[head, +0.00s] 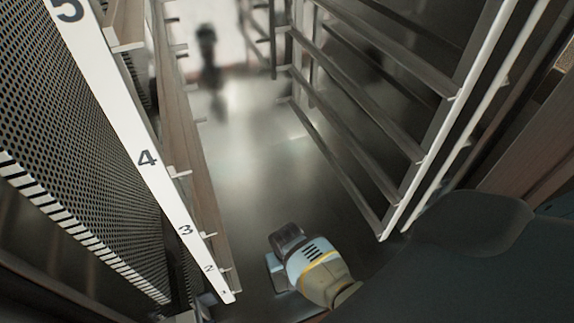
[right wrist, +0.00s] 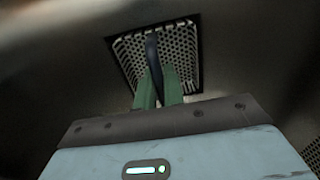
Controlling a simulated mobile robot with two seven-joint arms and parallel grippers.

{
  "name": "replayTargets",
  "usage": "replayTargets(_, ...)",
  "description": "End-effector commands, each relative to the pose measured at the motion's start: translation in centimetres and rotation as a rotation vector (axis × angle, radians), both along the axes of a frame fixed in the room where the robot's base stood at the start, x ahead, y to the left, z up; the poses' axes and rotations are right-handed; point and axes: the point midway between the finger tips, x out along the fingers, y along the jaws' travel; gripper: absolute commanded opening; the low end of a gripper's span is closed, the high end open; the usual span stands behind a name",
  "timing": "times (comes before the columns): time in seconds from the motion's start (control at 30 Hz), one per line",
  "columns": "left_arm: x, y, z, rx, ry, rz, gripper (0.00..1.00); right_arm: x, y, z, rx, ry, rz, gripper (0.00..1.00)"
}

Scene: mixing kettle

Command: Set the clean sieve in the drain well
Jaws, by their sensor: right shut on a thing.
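The sieve (right wrist: 184,56), a pale square perforated basket, is in the right wrist view, just beyond my right gripper (right wrist: 160,78). The green fingers are shut on its dark upright handle (right wrist: 152,46). A dark square border surrounds the basket; I cannot tell whether this is the drain well's edge, or whether the basket is seated or above it. In the head view my right gripper (head: 287,237) is low in the metal vessel, its fingertips and the sieve hidden. My left gripper is not in view.
A white numbered scale (head: 147,158) and a perforated panel (head: 75,130) stand on the left. Metal bars form a rack (head: 350,130) on the right. Between them the shiny metal floor (head: 245,170) is clear.

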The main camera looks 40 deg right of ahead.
Motion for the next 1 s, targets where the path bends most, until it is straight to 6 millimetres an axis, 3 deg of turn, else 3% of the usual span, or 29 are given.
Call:
replayTargets(0.4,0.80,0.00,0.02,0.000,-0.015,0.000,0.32,0.05,-0.01,-0.06,0.000,-0.001,0.000,0.00)
replayTargets(0.9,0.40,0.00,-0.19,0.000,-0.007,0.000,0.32,-0.07,-0.06,-0.67,-0.001,0.000,0.000,0.00)
replayTargets(0.93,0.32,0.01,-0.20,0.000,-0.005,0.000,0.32,-0.08,-0.07,-0.68,-0.001,0.000,0.000,0.13)
replayTargets(1.0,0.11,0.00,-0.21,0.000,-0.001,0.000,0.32,-0.08,-0.08,-0.68,-0.001,0.000,0.000,0.22)
